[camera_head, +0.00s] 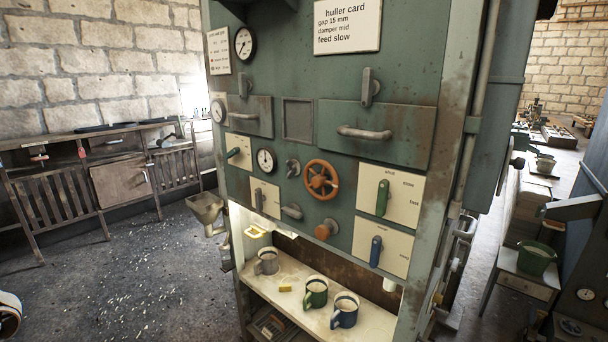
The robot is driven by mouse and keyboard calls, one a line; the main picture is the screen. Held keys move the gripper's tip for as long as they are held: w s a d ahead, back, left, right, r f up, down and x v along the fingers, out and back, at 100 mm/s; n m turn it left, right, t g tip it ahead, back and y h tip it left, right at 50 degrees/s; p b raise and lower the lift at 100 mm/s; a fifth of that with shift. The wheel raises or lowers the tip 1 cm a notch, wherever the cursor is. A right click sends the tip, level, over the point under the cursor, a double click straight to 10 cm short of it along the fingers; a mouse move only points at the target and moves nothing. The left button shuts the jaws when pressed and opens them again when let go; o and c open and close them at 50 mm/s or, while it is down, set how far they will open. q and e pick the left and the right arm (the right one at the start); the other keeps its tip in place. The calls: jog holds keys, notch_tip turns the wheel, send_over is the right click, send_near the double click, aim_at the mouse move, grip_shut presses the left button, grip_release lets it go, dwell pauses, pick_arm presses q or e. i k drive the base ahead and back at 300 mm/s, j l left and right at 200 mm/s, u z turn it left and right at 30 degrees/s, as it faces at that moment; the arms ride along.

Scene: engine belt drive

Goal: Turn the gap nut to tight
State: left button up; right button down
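The green huller panel (345,150) fills the middle of the head view. I cannot tell for sure which fitting is the gap nut. A small grey winged fitting (293,168) sits left of an orange-brown handwheel (321,180). A grey handle (292,211) and an orange knob (326,229) are below. Cream plates carry a green lever (382,198), upright, and a blue lever (376,251), also roughly upright. Their small lettering is hard to read. Neither of my grippers is in view.
A white card (347,27) reads "huller card, gap 15 mm, damper mid, feed slow". Gauges (245,44) and drawers (376,133) share the panel. A lit shelf (289,305) below holds mugs (344,309). Wooden benches (122,181) stand left; the floor between is open.

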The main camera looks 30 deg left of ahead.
aim_at(291, 168)
jog(key=u, duration=1.15)
